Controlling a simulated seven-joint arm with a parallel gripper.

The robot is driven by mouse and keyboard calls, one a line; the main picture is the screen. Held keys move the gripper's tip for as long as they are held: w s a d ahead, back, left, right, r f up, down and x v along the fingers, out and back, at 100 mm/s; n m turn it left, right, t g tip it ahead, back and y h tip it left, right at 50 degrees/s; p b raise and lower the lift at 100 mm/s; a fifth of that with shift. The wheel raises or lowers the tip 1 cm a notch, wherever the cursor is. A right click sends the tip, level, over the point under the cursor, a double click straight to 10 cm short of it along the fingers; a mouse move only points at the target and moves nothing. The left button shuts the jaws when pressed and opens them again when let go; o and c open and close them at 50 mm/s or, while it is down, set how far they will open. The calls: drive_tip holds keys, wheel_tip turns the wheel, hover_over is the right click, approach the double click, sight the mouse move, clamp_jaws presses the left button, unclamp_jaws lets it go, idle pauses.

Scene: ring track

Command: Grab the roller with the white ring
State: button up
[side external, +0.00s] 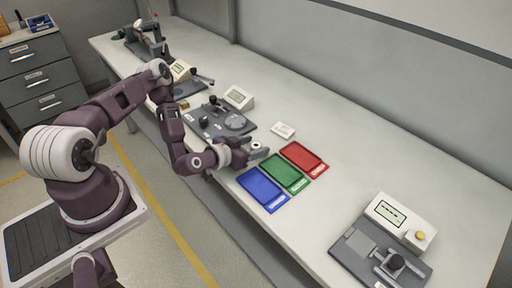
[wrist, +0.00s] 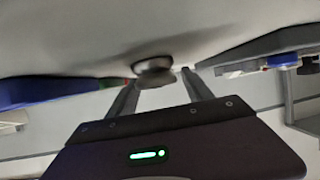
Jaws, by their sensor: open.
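A small round metal-grey piece (wrist: 154,71), seemingly the roller, stands on the table just beyond my fingertips in the wrist view. It is blurred, and I cannot make out a white ring on it there. In the side view, a small pale piece (side external: 256,146) shows at the tip of my gripper (side external: 258,152), partly hidden by it. My gripper is open, with its two fingers (wrist: 159,78) apart on either side of the piece in the wrist view. I cannot tell whether either finger touches it.
Blue (side external: 263,188), green (side external: 285,173) and red (side external: 304,158) trays lie right of my gripper. A grey fixture plate (side external: 207,125) and a display box (side external: 239,97) are to its left and behind. A white label block (side external: 283,130) lies behind. Another station (side external: 365,259) is front right.

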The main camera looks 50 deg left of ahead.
clamp_jaws()
